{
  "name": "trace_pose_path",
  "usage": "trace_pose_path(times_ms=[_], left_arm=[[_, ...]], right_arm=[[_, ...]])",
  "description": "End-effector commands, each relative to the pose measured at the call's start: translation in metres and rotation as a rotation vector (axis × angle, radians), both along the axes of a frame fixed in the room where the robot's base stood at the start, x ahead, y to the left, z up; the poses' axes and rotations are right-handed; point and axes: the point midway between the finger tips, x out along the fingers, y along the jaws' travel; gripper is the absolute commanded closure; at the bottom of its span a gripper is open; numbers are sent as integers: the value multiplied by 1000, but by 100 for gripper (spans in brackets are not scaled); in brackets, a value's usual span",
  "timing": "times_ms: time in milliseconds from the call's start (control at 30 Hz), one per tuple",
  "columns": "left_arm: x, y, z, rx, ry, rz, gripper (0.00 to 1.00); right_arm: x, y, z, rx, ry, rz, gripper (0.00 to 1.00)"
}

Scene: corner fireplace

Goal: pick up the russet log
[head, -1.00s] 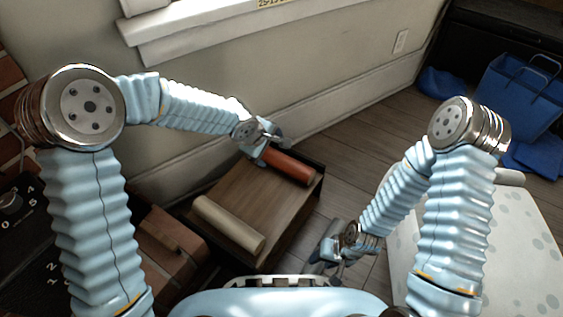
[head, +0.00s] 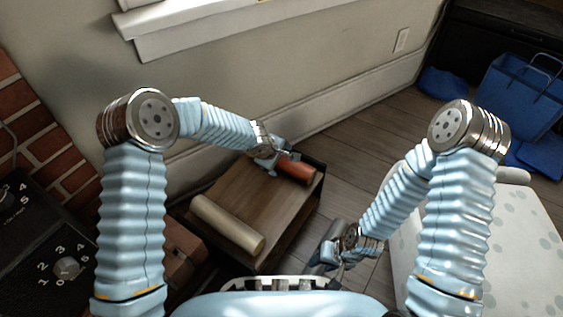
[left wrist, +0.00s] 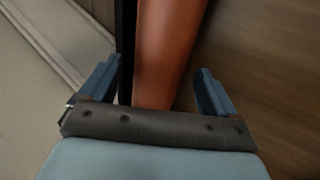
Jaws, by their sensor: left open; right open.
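The russet log (head: 297,171) lies at the far right end of a low wooden table or box (head: 250,200). My left gripper (head: 273,163) is at the log's left end in the head view. In the left wrist view the log (left wrist: 168,50) runs between the two open fingers of my left gripper (left wrist: 160,88), with a gap on each side. A pale beige log (head: 228,223) lies on the near left part of the same top. My right gripper (head: 328,258) is open and empty, low beside the table's right side.
A wall with a baseboard (head: 330,115) runs behind the table. Brickwork (head: 30,120) and a black panel with numbered dials (head: 65,265) are at left. A pale spotted surface (head: 530,240) is at right. A blue bag (head: 520,95) stands at the back right on open wooden floor (head: 385,130).

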Motion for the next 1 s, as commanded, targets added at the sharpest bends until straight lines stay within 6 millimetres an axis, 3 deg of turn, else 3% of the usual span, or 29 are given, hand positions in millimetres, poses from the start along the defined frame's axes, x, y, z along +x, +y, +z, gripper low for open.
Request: trace_pose_path(times_ms=[200, 700, 1000], left_arm=[[0, 0, 0, 0, 0, 0, 11], [0, 0, 0, 0, 0, 0, 88], [1, 0, 3, -2, -2, 0, 90]], right_arm=[[0, 0, 0, 0, 0, 0, 57], [0, 0, 0, 0, 0, 0, 57], [0, 0, 1, 0, 0, 0, 57]])
